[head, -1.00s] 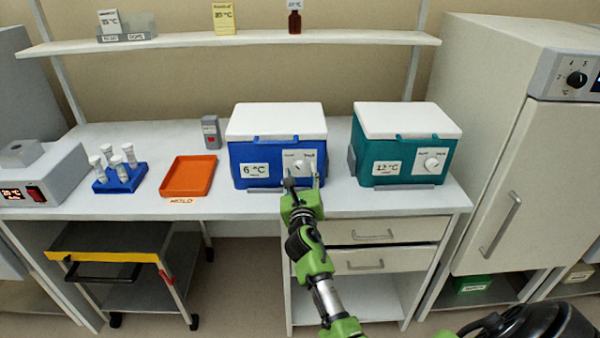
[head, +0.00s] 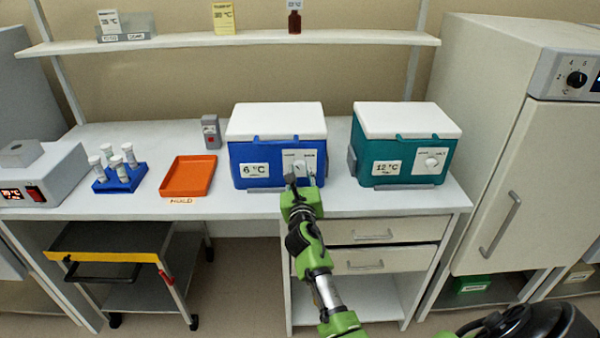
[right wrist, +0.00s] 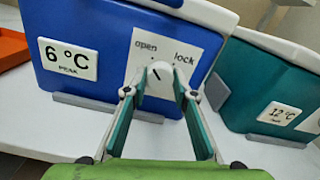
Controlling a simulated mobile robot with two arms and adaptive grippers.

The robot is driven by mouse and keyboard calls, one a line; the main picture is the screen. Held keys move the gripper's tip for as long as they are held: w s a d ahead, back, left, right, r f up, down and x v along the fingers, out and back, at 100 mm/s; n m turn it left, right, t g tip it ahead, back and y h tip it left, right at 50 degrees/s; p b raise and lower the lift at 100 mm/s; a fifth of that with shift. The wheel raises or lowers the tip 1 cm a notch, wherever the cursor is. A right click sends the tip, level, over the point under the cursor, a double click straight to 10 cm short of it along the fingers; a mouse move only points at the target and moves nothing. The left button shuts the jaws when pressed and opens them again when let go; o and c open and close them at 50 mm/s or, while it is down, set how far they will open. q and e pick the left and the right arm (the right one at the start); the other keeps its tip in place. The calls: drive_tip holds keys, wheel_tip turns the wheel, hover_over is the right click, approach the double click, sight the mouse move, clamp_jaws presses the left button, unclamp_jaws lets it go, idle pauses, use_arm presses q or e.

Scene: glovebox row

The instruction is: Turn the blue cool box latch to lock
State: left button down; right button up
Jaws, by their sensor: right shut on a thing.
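The blue cool box (head: 262,168) stands shut under its white lid on the bench, with a "6 °C" label on its front. Its latch is a white knob (right wrist: 160,76) on a white plate marked "open" at left and "lock" at right. The knob's dark line is tilted up to the left, towards "open", in the right wrist view. My right gripper (head: 301,180) is at the front of the box. In the right wrist view its fingers (right wrist: 157,95) stand on both sides of the knob, shut on it. My left gripper is not in view.
A teal cool box (head: 405,150) marked "12 °C" stands to the right. An orange tray (head: 189,193), a blue tube rack (head: 119,180) and a small grey device (head: 211,131) are on the left of the bench. A cart (head: 120,265) stands below.

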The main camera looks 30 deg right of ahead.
drive_tip(key=m, duration=0.4)
drive_tip(key=shift+m+b, duration=0.3)
drive_tip(key=m+b, duration=0.1)
drive_tip(key=m, duration=0.3)
drive_tip(key=shift+f, duration=0.1)
drive_tip(key=m+b, duration=0.1)
drive_tip(key=m, duration=0.4)
drive_tip(key=shift+d+m+b, duration=0.1)
drive_tip(key=shift+m+b, duration=0.6)
drive_tip(key=shift+m, duration=1.2)
drive_tip(key=o, duration=1.1)
drive_tip(key=shift+s, duration=0.1)
